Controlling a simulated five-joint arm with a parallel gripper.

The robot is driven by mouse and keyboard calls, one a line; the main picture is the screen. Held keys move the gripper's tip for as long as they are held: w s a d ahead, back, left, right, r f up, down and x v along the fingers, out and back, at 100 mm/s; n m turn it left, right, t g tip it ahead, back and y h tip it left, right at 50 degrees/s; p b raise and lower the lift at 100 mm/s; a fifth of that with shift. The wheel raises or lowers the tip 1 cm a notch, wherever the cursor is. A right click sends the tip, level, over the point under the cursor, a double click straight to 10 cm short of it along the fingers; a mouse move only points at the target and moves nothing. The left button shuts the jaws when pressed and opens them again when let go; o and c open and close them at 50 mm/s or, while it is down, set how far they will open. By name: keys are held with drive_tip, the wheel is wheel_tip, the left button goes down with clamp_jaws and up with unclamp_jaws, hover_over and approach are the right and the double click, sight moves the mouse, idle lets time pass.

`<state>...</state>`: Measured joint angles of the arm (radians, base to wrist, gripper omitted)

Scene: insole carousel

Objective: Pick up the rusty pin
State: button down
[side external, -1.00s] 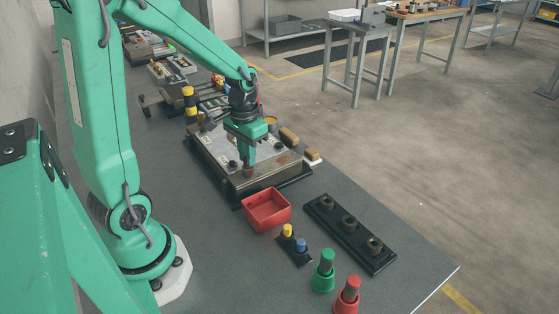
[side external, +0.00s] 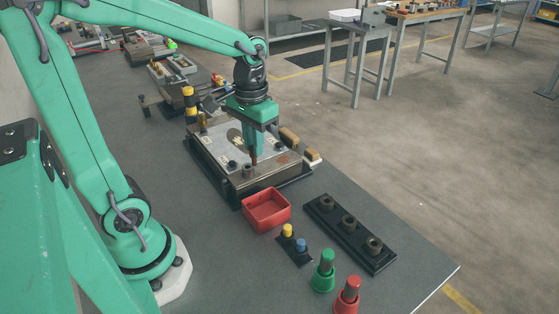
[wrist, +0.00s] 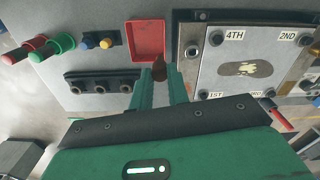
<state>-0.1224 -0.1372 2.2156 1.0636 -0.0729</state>
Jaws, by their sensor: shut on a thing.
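My gripper (side external: 254,150) is shut on the rusty pin (side external: 254,159), a short brown pin that points down from the fingertips. In the wrist view the pin (wrist: 159,68) shows dark brown between the two green finger ends (wrist: 160,84). My gripper and the pin are over the right part of the metal fixture (side external: 219,167). A dark metal collar (side external: 247,171) stands at the fixture's front corner, left of and nearer than the pin. I cannot tell how far the pin's lower end is above the plate.
An empty red tray (side external: 252,221) lies in front of the fixture. Beyond it are a black rack (side external: 377,262) with three ring-shaped holders, a small stand with yellow and blue buttons (side external: 301,245), and green (side external: 324,281) and red (side external: 346,304) pieces. A black-and-yellow post (side external: 190,104) stands behind.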

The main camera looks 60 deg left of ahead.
drive_tip(key=shift+s+d+r, duration=0.2)
drive_tip(key=shift+d+r, duration=0.3)
drive_tip(key=shift+d, duration=0.35)
drive_tip(key=shift+s+d+r, duration=0.15)
drive_tip(key=shift+d+r, duration=0.4)
drive_tip(key=shift+d, duration=0.25)
drive_tip(key=shift+s+d+r, duration=0.2)
drive_tip(key=shift+d+r, duration=0.3)
drive_tip(key=shift+d, duration=0.35)
